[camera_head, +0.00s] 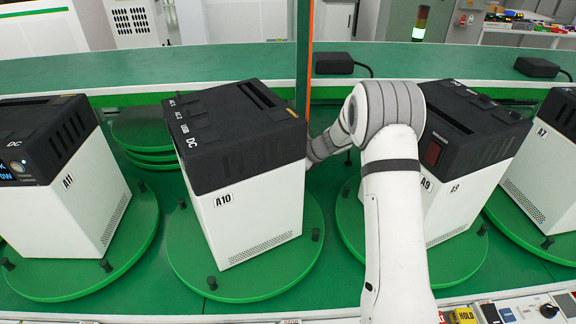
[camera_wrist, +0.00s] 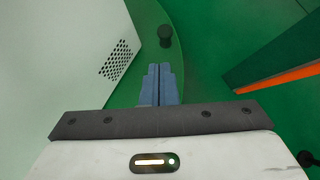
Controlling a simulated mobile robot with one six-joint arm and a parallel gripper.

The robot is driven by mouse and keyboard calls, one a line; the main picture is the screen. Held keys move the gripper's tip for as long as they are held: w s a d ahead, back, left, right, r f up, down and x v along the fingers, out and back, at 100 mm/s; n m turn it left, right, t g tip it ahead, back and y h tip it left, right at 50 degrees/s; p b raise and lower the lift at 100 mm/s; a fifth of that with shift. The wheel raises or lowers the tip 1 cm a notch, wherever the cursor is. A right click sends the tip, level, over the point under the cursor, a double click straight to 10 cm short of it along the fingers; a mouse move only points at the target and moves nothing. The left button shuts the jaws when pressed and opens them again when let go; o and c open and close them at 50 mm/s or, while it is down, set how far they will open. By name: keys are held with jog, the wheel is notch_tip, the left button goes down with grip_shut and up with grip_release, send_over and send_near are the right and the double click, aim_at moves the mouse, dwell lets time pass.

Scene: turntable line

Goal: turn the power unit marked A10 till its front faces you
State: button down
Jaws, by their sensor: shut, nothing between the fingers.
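The power unit marked A10 (camera_head: 250,200) is a white box with a black top, standing on a round green turntable (camera_head: 190,258) with black pegs at its rim. Its A10 label is on the left of a white side with a vent low down. AC1, AC2, USB and DC marks lie along the top's left edge. My gripper is hidden behind A10 in the head view. In the wrist view my gripper (camera_wrist: 158,72) is shut and empty, its blue-grey fingers pointing towards a black peg (camera_wrist: 165,36) on the turntable rim. A white vented wall (camera_wrist: 95,70) is left of the fingers.
Unit A11 (camera_head: 75,205) stands on its turntable at left, A9 (camera_head: 465,200) behind my arm at right, and A7 (camera_head: 535,190) at far right. An orange-edged green post (camera_head: 303,60) rises behind A10. Buttons (camera_head: 510,313) line the front right edge.

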jog(key=x, duration=0.4)
jog(key=p+x, duration=0.1)
jog(key=x, duration=0.3)
jog(key=shift+w+d+f, duration=0.2)
jog(key=shift+w+d, duration=0.05)
jog(key=shift+d, duration=0.15)
